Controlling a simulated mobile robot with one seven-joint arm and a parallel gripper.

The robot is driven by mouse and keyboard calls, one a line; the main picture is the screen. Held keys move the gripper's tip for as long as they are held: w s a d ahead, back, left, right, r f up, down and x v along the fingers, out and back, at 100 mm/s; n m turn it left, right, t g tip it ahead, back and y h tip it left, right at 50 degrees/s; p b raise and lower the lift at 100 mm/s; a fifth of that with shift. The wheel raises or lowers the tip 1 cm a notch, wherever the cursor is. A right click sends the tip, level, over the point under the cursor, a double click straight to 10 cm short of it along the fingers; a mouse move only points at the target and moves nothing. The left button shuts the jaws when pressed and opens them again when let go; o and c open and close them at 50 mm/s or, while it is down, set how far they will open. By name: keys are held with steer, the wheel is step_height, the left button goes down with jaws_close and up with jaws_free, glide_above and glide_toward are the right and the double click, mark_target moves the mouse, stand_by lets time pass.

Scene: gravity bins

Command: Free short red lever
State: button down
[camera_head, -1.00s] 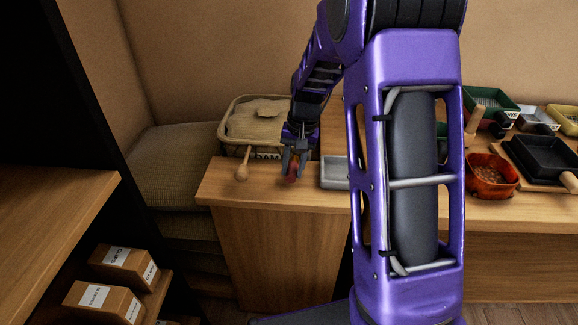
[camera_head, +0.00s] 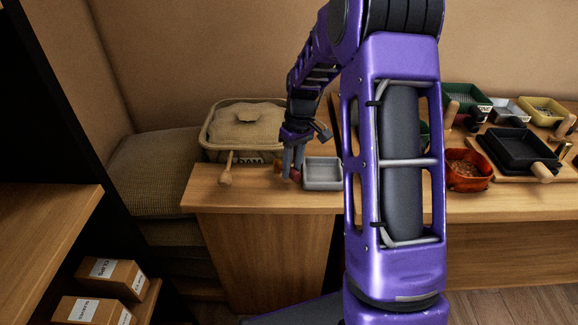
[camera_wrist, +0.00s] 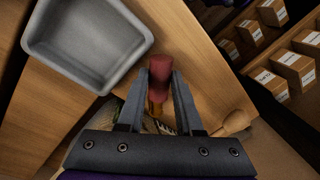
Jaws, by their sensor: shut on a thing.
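A short red lever (camera_wrist: 160,67) with an orange part (camera_wrist: 157,106) behind it shows between the fingers in the wrist view. My gripper (camera_wrist: 163,80) is shut on the red lever. In the head view my gripper (camera_head: 292,174) points down at the wooden counter, just left of a grey tray. Only a bit of the red lever (camera_head: 297,176) shows there beside the fingers. I cannot tell whether the lever touches the counter or what holds it.
The empty grey tray (camera_head: 322,174) is close on the right of my gripper. A wooden-handled tool (camera_head: 226,178) and a sack-filled basket (camera_head: 243,128) are to the left. A red bowl (camera_head: 466,172) and black pan (camera_head: 514,147) stand far right. Boxes (camera_head: 111,279) sit on lower shelves.

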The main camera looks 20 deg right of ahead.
steer(key=shift+w+d+n, duration=0.15)
steer(key=shift+n, duration=0.15)
steer(key=c, duration=0.6)
jaws_free()
steer(key=r, duration=0.5)
steer(key=d+r+p, duration=0.1)
steer(key=r, duration=0.5)
steer(key=w+d+r+p, duration=0.1)
steer(key=r, duration=0.5)
steer(key=shift+d+r, duration=0.1)
steer(key=shift+r, duration=0.05)
